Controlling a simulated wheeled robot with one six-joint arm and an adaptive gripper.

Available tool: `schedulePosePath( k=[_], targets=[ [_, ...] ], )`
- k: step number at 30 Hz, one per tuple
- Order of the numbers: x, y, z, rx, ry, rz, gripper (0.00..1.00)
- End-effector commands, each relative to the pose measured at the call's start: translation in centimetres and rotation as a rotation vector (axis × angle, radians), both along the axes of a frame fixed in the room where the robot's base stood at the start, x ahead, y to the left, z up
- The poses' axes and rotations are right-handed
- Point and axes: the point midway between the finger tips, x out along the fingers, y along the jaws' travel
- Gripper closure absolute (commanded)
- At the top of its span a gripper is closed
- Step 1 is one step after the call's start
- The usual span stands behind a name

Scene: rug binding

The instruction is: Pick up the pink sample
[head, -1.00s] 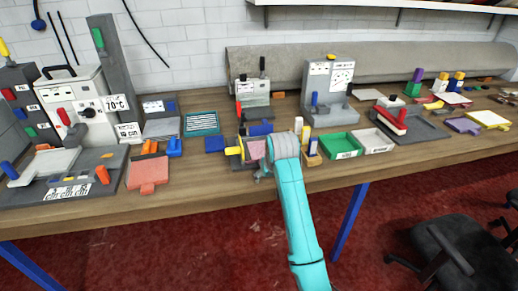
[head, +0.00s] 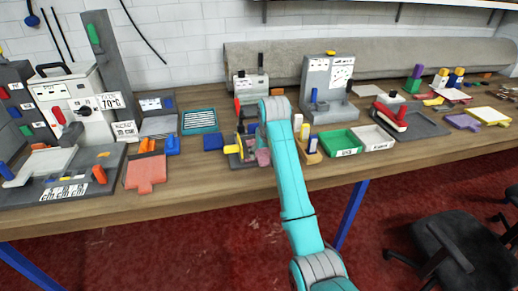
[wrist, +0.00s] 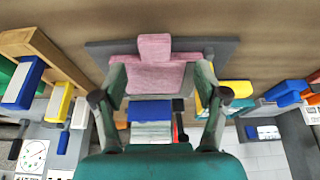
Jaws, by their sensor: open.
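The pink sample (wrist: 160,78) is a flat speckled piece with a tab, lying over a dark grey plate (wrist: 215,47) in the wrist view. My gripper (wrist: 162,88) is open, with one finger on each side of the sample and its tips near the side edges. I cannot tell whether the fingers touch it. A blue block and a pale block show between the fingers below the sample. In the head view my turquoise arm hides most of the sample, and a small pink part (head: 263,157) shows beside the arm's end.
A green tray (head: 341,152) and a white tray (head: 385,146) stand to the right. A salmon tabbed piece (head: 144,176) lies to the left. A wooden holder (head: 311,158) with coloured blocks is close on the right. A yellow-handled piece (head: 231,149) is close on the left.

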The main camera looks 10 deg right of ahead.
Motion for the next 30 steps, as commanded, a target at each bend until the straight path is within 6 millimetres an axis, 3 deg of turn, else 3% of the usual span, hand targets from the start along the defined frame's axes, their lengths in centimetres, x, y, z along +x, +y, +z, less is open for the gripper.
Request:
schedulePosePath(
  k=[9,19,20,27,30],
  targets=[
    [1.2,-0.7,-4.0,0.000,0.003,0.000,0.27],
    [1.5,-0.7,-4.6,0.000,0.001,0.000,0.27],
    [1.5,-0.7,-4.6,0.000,0.001,0.000,0.30],
    [1.5,-0.7,-4.6,0.000,0.001,0.000,0.90],
    [1.5,-0.7,-4.6,0.000,0.001,0.000,0.98]
  ],
)
